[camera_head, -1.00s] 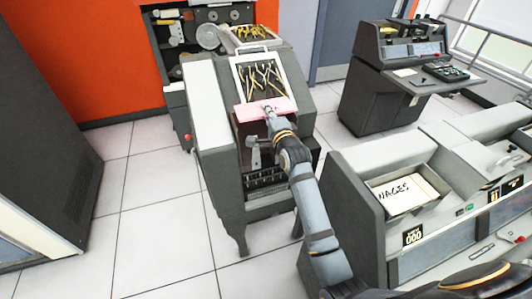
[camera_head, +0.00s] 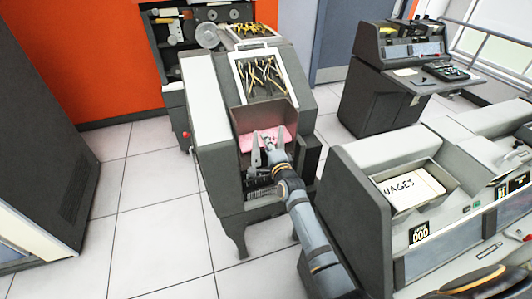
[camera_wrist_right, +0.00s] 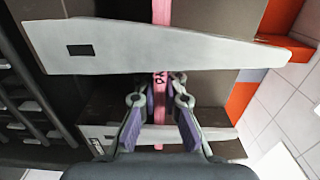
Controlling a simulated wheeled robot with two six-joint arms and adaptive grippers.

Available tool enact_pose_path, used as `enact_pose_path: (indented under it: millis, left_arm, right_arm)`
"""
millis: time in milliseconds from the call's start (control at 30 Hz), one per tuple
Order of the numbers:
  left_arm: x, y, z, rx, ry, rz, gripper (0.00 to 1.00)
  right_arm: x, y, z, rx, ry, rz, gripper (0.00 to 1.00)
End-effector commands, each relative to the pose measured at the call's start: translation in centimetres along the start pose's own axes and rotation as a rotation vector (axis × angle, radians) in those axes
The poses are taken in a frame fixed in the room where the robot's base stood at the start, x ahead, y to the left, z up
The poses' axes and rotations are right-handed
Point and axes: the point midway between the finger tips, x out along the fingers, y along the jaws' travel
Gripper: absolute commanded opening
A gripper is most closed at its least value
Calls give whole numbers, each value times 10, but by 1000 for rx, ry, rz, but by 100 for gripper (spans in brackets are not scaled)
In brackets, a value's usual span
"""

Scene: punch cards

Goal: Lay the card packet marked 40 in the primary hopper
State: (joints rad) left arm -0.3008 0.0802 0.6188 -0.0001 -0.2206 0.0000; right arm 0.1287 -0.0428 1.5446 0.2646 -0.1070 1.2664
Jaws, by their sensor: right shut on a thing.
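The pink card packet (camera_head: 254,133) is low in the recess of the grey card machine, which looks like the hopper (camera_head: 262,112). My right gripper (camera_head: 270,143) reaches in from the front and is shut on the packet. In the right wrist view the packet (camera_wrist_right: 160,77) shows as a thin pink strip between the fingers of my right gripper (camera_wrist_right: 158,97), with dark writing too small to read. I cannot tell whether the packet rests on the hopper floor. My left gripper is not in view.
A pale lever (camera_head: 255,153) stands just left of my right gripper. A pale plate (camera_wrist_right: 150,46) crosses the wrist view close by. At right, another machine holds a tray of cards marked WAGES (camera_head: 412,187). The tiled floor (camera_head: 160,225) at left is clear.

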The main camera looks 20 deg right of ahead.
Motion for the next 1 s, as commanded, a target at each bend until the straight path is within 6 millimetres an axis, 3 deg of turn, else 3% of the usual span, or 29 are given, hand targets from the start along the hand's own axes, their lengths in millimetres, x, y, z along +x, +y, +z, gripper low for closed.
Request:
enact_pose_path:
  millis: [300,500,533,667,1000]
  left_arm:
    - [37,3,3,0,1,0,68]
    - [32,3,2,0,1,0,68]
    - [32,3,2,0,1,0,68]
    - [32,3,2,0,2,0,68]
    - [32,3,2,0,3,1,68]
  right_arm:
    - [0,46,-1,-1,1,0,0]
    - [0,42,-1,-3,1,0,0]
    - [0,42,-1,-4,1,1,12]
    - [0,41,-1,-3,1,0,30]
    - [-3,41,0,-1,1,0,31]
